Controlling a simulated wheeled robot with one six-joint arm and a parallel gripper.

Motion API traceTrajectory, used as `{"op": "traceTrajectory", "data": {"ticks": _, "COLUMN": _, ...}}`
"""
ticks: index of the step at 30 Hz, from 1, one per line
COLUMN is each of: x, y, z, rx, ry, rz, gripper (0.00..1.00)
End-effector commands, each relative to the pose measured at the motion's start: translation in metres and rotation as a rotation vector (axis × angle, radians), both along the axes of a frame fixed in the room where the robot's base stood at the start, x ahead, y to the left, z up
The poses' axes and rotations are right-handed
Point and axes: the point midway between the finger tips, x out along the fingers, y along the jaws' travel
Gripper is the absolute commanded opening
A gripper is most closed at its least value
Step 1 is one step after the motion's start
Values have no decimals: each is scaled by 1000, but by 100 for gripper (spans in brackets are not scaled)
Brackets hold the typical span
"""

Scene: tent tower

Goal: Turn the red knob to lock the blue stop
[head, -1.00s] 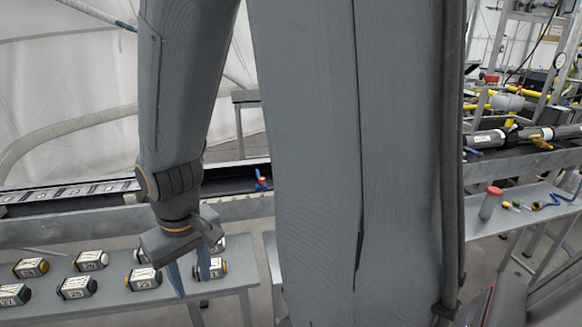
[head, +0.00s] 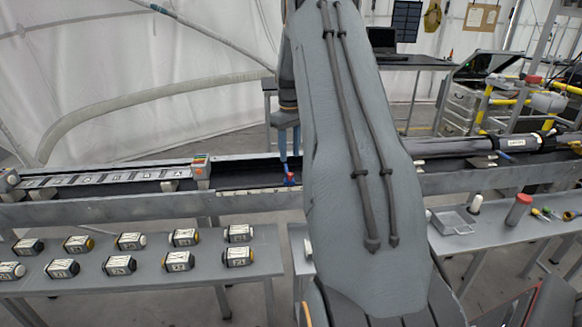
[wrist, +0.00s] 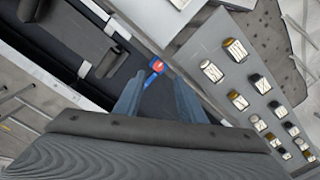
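The red knob (head: 290,176) sits on the small blue stop (head: 291,184), in the dark channel of the long grey rail. In the wrist view the red knob (wrist: 157,66) and the blue stop (wrist: 149,79) show just beyond and between the fingertips. My gripper (head: 290,158) points down above the stop, its two blue fingers apart with nothing held. In the wrist view my gripper (wrist: 157,82) is also open, one finger on each side of the line to the knob. I cannot tell whether a finger touches the stop.
A bench (head: 130,282) in front of the rail (head: 100,212) carries several labelled blocks. A strip of labelled tiles (head: 110,179) lies in the rail to the left, ending at a grey and orange block (head: 201,172). A dark tube (head: 450,146) lies to the right.

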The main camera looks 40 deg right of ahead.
Motion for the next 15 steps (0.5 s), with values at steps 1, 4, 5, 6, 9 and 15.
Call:
{"op": "traceTrajectory", "data": {"ticks": 1, "x": -1, "y": -3, "z": -3, "rx": 2, "ry": 3, "rz": 0, "gripper": 36}}
{"op": "traceTrajectory", "data": {"ticks": 4, "x": -1, "y": -5, "z": -11, "rx": 2, "ry": 3, "rz": 2, "gripper": 36}}
{"op": "traceTrajectory", "data": {"ticks": 5, "x": -1, "y": -4, "z": -15, "rx": 3, "ry": 4, "rz": 2, "gripper": 36}}
{"op": "traceTrajectory", "data": {"ticks": 6, "x": -1, "y": -4, "z": -21, "rx": 3, "ry": 4, "rz": 2, "gripper": 36}}
{"op": "traceTrajectory", "data": {"ticks": 9, "x": -1, "y": -4, "z": -37, "rx": 3, "ry": 4, "rz": 2, "gripper": 36}}
{"op": "traceTrajectory", "data": {"ticks": 15, "x": 0, "y": -3, "z": -63, "rx": 1, "ry": 2, "rz": 2, "gripper": 36}}
